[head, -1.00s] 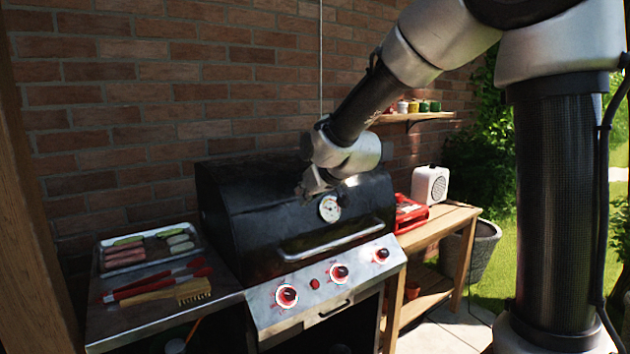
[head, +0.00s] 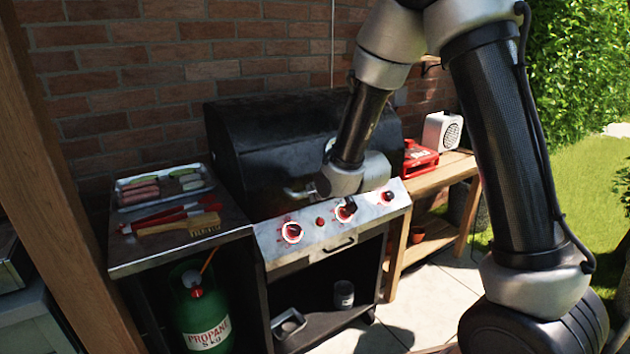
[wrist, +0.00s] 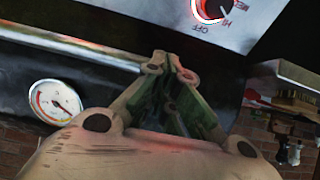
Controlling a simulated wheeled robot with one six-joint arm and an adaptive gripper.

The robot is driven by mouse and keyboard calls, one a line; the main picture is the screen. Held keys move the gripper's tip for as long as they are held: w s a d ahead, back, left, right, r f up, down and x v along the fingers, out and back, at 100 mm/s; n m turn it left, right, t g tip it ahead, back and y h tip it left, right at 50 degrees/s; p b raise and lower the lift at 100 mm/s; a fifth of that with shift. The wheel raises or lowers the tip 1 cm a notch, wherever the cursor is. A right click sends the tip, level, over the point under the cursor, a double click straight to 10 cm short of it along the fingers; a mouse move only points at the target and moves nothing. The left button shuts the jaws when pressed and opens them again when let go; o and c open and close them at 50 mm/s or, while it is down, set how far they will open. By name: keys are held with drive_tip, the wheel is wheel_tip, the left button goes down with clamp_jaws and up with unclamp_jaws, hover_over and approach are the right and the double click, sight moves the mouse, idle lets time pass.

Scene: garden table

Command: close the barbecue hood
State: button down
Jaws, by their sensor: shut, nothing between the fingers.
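The black barbecue hood (head: 285,155) is down in the head view, with its front reaching the steel control panel (head: 270,243) and no clear gap showing. Its round gauge (wrist: 56,101) shows in the wrist view. The silver handle (wrist: 70,47) crosses the left of that view, and its left end (head: 289,192) shows in the head view. My gripper (wrist: 173,62) is shut and empty, in front of the hood close to the handle. I cannot tell whether it touches. In the head view my wrist hides the fingers and part of the handle.
Left of the grill, a side shelf (head: 133,256) bears a food tray (head: 124,200), red tongs (head: 150,217) and a brush (head: 180,226). A propane bottle (head: 203,310) stands below. Right, a wooden bench (head: 447,175) holds a red case (head: 418,160) and a white speaker (head: 442,132).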

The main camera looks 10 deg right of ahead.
drive_tip(key=shift+s+f, duration=0.1)
drive_tip(key=shift+f, duration=0.2)
